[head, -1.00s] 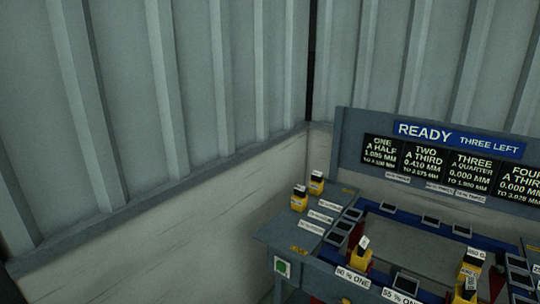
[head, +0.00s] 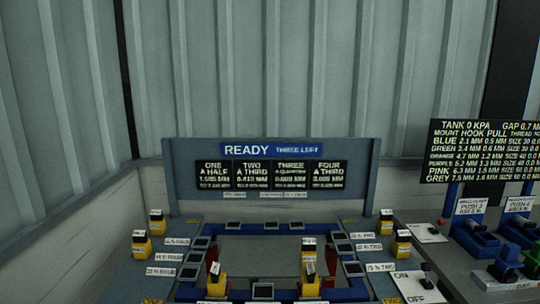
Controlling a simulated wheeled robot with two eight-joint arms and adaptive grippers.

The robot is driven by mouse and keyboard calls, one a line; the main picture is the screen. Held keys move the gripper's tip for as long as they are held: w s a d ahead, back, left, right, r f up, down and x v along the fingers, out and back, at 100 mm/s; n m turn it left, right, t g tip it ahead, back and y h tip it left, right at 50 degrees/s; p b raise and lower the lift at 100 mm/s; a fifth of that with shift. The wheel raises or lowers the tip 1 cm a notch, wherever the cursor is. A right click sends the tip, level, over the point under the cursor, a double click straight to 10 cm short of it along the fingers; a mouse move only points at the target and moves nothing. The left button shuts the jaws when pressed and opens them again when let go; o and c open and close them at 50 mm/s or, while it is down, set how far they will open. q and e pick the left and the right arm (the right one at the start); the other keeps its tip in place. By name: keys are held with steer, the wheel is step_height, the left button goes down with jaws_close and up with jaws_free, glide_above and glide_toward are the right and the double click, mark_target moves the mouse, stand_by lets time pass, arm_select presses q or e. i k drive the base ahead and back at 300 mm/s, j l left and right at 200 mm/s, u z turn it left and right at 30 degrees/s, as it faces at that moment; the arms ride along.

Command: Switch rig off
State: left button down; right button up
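The rig (head: 190,262) is a grey-blue bench with a blue-edged rectangular frame in its middle, in the lower centre of the head view. Its back panel (head: 371,160) carries a blue sign reading READY, THREE LEFT, above several black readouts in mm. A white switch plate (head: 407,290) marked ON lies at the rig's right front, with a black lever (head: 427,277) on it. The lower part of the plate is near the picture's bottom edge, and I cannot tell the lever's position for certain. Neither of my grippers shows.
Another white plate (head: 420,233) with a red knob is behind the switch. At the right are a black text board (head: 480,150) and blue and green devices. Corrugated walls close the back.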

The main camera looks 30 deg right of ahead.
mark_target(426, 267)
steer(key=l+z, duration=0.1)
steer(key=z, duration=0.85)
